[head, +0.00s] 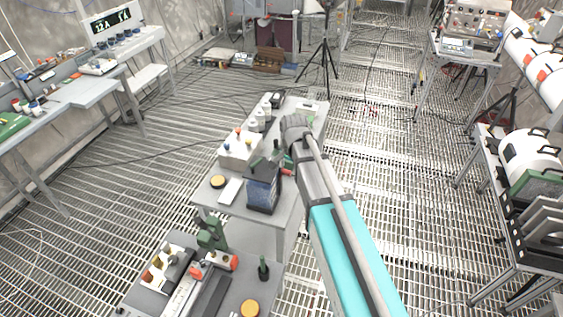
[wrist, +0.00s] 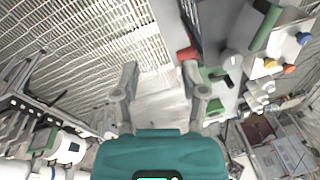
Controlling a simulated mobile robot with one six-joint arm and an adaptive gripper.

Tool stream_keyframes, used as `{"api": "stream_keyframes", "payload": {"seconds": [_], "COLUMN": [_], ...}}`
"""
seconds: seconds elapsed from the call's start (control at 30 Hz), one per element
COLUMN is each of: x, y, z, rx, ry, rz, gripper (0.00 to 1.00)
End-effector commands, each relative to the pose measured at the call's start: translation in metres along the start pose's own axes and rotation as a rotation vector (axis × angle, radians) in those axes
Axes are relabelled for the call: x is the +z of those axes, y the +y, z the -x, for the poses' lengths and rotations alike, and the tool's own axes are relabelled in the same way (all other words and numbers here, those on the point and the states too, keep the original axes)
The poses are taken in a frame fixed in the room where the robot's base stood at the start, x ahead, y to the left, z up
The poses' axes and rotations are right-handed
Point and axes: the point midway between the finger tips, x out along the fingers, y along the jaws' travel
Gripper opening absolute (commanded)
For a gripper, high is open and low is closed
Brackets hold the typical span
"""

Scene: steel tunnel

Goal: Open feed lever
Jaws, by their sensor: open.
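A red handle (head: 287,172) sticks out at the right of a dark box with a blue front (head: 263,190) on the middle grey bench. I take it to be the feed lever, but cannot be sure. In the wrist view a red grip (wrist: 187,53) shows just beyond the tip of the right finger. My gripper (wrist: 160,78) is open, with nothing between its fingers. The grip lies to the right of the gap; I cannot tell whether the finger touches it. In the head view my arm hides most of the gripper.
The grey bench (head: 232,192) also holds a white box with coloured knobs (head: 240,148) and a yellow button (head: 217,182). A lower bench in front carries a green clamp (head: 212,235) and a green bottle (head: 263,268). Open grating floor (head: 375,160) lies to the right.

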Motion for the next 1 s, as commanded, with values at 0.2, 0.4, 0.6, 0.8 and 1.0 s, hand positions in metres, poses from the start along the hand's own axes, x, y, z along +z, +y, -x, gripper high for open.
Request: {"api": "stream_keyframes", "payload": {"seconds": [0.2, 0.4, 0.6, 0.8, 1.0], "x": [0.006, 0.012, 0.018, 0.025, 0.032], "y": [0.030, 0.054, 0.078, 0.101, 0.123], "z": [-0.019, -0.032, -0.045, -0.059, -0.071], "rx": [0.015, 0.028, 0.041, 0.052, 0.063], "ry": [-0.004, -0.010, -0.017, -0.025, -0.036], "rz": [0.074, 0.145, 0.215, 0.285, 0.353], "gripper": [0.55, 0.55, 0.55, 0.55, 0.55]}}
